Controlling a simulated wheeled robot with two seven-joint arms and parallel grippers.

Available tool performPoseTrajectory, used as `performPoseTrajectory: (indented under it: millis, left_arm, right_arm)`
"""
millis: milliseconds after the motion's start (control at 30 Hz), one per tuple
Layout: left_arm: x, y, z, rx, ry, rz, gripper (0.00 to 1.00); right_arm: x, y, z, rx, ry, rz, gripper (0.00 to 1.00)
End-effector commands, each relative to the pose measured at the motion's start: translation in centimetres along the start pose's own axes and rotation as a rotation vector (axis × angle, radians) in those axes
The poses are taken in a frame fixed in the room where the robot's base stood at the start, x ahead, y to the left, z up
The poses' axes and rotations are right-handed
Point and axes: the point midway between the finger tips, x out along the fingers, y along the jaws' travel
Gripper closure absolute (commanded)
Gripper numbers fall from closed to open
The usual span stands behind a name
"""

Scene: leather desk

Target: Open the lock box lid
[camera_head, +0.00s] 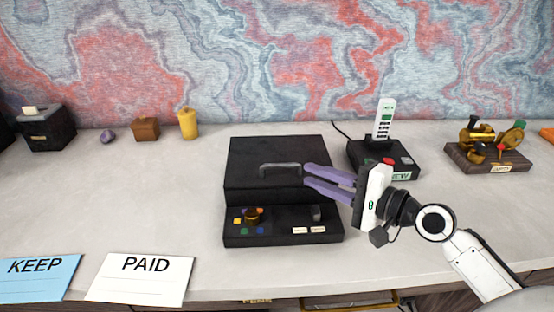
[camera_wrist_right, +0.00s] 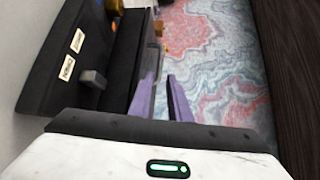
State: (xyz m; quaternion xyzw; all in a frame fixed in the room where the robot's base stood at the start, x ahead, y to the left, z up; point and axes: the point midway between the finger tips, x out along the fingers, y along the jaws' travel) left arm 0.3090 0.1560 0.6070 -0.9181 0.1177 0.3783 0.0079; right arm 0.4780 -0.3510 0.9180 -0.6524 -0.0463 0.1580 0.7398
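The black lock box (camera_head: 275,150) stands on the desk in the middle of the head view, its lid down. A grey bar handle (camera_head: 280,168) is on the lid. The lower front panel (camera_head: 270,238) carries a brass knob (camera_head: 254,215), several coloured buttons and a grey lever (camera_head: 316,213); the lever also shows in the right wrist view (camera_wrist_right: 92,79). My right gripper (camera_head: 306,174) has its two purple fingers apart, with the tips by the handle's right end. I cannot tell whether they touch it. In the wrist view, the gap between the fingers (camera_wrist_right: 160,82) looks empty. My left gripper is out of view.
A cordless phone on its base (camera_head: 384,150) stands close behind my right gripper. A brass device on a wooden base (camera_head: 488,155) is farther right. A yellow jar (camera_head: 188,123) and a brown box (camera_head: 146,129) stand at back left. KEEP (camera_head: 38,280) and PAID (camera_head: 140,280) cards lie front left.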

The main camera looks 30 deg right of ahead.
Motion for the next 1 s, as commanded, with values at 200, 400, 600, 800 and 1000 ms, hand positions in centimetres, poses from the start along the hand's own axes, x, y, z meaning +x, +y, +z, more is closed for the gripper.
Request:
performPoseTrajectory:
  millis: [200,400,600,800,1000]
  left_arm:
    - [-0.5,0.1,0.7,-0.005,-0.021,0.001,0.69]
    - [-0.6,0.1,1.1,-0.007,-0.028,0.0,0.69]
    - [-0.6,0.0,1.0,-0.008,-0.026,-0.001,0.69]
    - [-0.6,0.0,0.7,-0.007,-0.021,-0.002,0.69]
    - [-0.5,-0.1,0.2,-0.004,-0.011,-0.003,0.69]
  right_arm:
    - [3.3,-0.2,0.0,-0.002,-0.001,-0.003,0.83]
    - [6.7,-0.1,0.1,-0.003,-0.001,-0.002,0.83]
    - [9.0,0.0,0.1,-0.004,0.0,0.001,0.83]
    - [9.8,0.1,0.1,-0.005,-0.001,0.002,0.83]
    - [9.7,0.1,0.1,-0.006,-0.001,0.003,0.83]
